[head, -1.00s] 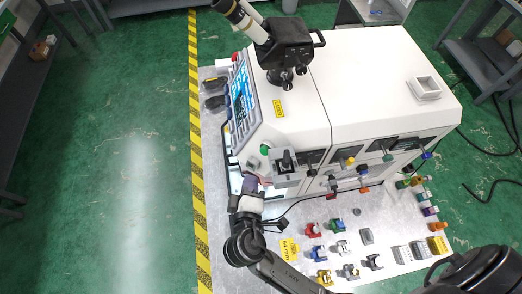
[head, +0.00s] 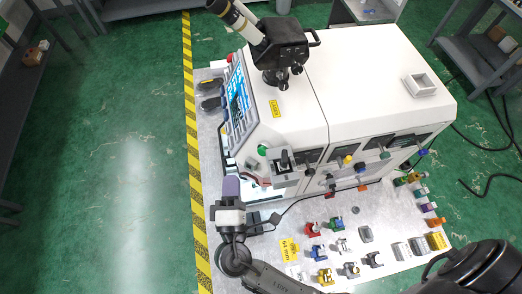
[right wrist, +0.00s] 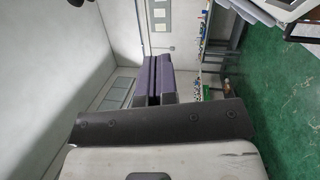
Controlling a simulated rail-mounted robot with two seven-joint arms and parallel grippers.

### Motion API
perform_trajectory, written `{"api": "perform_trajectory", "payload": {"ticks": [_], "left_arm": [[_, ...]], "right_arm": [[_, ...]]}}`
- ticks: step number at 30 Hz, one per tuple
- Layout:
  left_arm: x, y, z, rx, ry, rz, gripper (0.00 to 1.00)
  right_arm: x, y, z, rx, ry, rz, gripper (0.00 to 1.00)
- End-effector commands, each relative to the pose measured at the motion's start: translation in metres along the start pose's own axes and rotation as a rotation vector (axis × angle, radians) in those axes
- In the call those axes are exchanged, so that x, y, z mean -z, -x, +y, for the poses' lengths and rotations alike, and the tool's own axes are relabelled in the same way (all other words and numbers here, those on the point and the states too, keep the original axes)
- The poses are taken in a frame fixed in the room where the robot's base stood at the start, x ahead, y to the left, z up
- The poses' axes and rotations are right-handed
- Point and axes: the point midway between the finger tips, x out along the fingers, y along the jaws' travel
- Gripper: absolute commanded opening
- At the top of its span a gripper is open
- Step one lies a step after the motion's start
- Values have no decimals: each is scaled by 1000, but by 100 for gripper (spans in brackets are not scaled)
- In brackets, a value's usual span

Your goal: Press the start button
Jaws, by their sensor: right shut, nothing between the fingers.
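A round green button (head: 262,150), which looks like the start button, is on the white machine's (head: 360,75) near front corner in the head view, beside a small dark joystick-like part. My right gripper (head: 231,179) is left of and below the button, apart from it. Its purple fingers point toward the far side along the machine's screen side. The right wrist view shows the two purple fingers (right wrist: 159,60) closed together with nothing between them. I cannot make out the green button in that view. My left gripper is not in view.
A screen (head: 240,98) is on the machine's left side, with a microscope-like device (head: 280,50) on top. Several small coloured fixtures (head: 325,275) stand on the grey platform below. A yellow-black floor stripe (head: 191,110) runs left of the platform, with open green floor beyond.

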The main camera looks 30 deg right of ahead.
Motion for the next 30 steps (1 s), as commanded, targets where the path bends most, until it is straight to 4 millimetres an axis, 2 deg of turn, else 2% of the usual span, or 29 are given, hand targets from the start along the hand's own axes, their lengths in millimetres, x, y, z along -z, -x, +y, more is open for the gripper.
{"api": "perform_trajectory", "payload": {"ticks": [5,21,30], "left_arm": [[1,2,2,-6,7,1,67],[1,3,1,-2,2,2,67],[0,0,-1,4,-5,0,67]], "right_arm": [[-6,-8,-5,-1,1,-1,0],[-37,-50,-38,0,0,0,0],[-44,-60,-44,0,-2,-1,0]]}}
